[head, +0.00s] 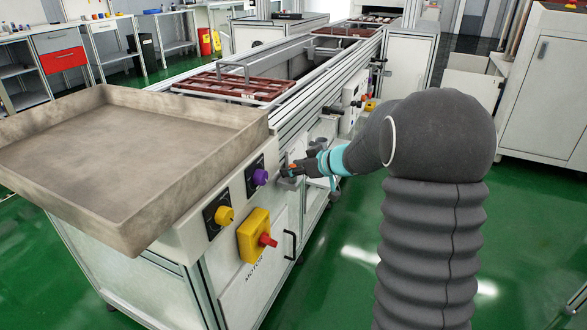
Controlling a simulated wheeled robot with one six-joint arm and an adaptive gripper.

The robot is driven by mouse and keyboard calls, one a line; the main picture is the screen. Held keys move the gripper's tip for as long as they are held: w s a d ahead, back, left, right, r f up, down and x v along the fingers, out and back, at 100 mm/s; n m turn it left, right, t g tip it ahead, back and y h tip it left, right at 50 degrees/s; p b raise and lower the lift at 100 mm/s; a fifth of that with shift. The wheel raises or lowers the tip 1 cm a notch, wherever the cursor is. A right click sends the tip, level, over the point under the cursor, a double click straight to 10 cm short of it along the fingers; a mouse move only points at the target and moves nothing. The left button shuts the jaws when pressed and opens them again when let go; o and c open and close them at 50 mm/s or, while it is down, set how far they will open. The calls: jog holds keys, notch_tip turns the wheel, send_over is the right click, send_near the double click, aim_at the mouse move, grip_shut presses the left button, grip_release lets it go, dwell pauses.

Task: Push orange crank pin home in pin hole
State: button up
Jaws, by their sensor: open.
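My gripper (294,168) is dark, behind a teal band on my arm, and sits at the side of the conveyor frame, right of the purple knob. It is open; its fingers are small and partly merge with the dark parts around them. A small orange spot, which looks like the orange crank pin (292,166), shows at the fingertips. I cannot tell whether the fingers touch it or how deep it sits. The pin hole cannot be made out.
A purple knob (260,177), a yellow knob (224,215) and a yellow box with a red knob (254,236) stick out of the front panel. A large grey tray (200,118) overhangs above. Brown trays (235,86) lie on the conveyor. Green floor (345,275) is free at right.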

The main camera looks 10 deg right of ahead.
jog(key=v, duration=1.1)
jog(key=shift+s+d, duration=0.2)
jog(key=shift+s, duration=0.1)
jog(key=shift+r, duration=0.15)
